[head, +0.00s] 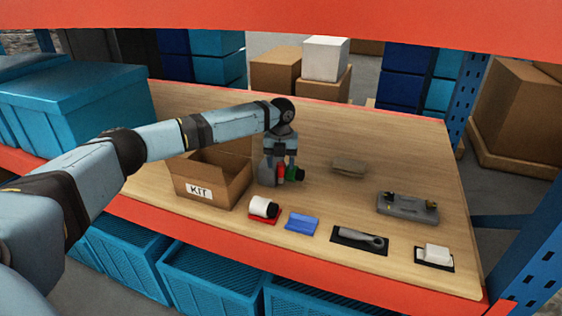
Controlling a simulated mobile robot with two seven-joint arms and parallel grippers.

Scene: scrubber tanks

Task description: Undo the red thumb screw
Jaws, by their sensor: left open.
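My left gripper (284,177) points down from the end of my left arm, just right of the kit box, with its jaws open. A small red part (281,174), which looks like the red thumb screw, shows at its fingertips. It sits on or beside a grey tank-like object (267,172), with a dark green part (294,173) to its right. The fingers partly cover these parts, and I cannot tell whether they touch the red one. My right gripper is out of view.
An open cardboard box marked KIT (200,192) stands left of the gripper. A grey fixture (407,208) stands right.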

